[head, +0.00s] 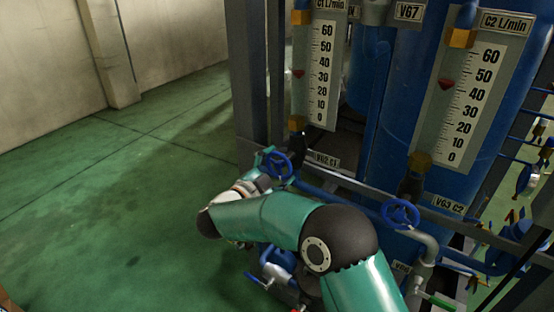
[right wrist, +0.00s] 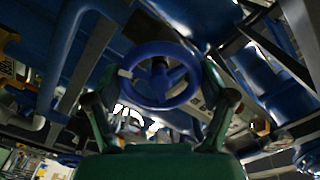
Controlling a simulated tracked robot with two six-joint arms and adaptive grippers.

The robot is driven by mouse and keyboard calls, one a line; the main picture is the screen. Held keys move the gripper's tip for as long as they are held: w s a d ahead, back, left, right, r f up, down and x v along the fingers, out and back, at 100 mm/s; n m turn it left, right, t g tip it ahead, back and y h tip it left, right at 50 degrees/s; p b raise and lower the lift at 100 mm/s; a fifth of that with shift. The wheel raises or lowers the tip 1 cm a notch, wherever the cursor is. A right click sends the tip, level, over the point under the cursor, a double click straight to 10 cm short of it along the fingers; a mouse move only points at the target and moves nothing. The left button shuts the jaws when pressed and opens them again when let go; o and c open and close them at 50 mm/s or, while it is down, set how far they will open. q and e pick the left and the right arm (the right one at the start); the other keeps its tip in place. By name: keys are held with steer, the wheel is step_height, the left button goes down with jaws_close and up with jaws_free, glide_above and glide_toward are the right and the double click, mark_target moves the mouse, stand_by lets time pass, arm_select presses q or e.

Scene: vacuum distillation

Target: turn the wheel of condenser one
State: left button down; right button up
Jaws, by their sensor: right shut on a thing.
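The blue wheel of condenser one (head: 279,167) sits below the C1 gauge, beside the label VG2 C1 (head: 325,160). In the right wrist view the wheel (right wrist: 160,92) lies between the two fingers, with a small white mark on its left rim. My right gripper (head: 266,167) is at the wheel's left side in the head view, partly hidden by my arm. In the wrist view my right gripper (right wrist: 162,82) is shut on the wheel. The C1 gauge (head: 321,75) has its red pointer a little above 30. My left gripper is not in view.
A second blue wheel (head: 400,214) stands to the right by the label VG3 C2 (head: 441,203). A blue-handled valve (head: 277,264) and pipes lie below my arm. The green floor (head: 110,195) at left is clear.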

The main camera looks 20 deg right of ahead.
steer(key=shift+f+n+p, duration=0.4)
steer(key=shift+n+p, duration=0.25)
steer(key=shift+n, duration=0.45)
steer(key=o, duration=1)
steer(key=shift+a, duration=0.1)
steer(key=shift+r, duration=0.1)
steer(key=shift+r, duration=0.1)
steer(key=shift+s, duration=0.1)
steer(key=v, duration=1.1)
steer(key=shift+s+a, duration=0.25)
steer(key=shift+a, duration=0.1)
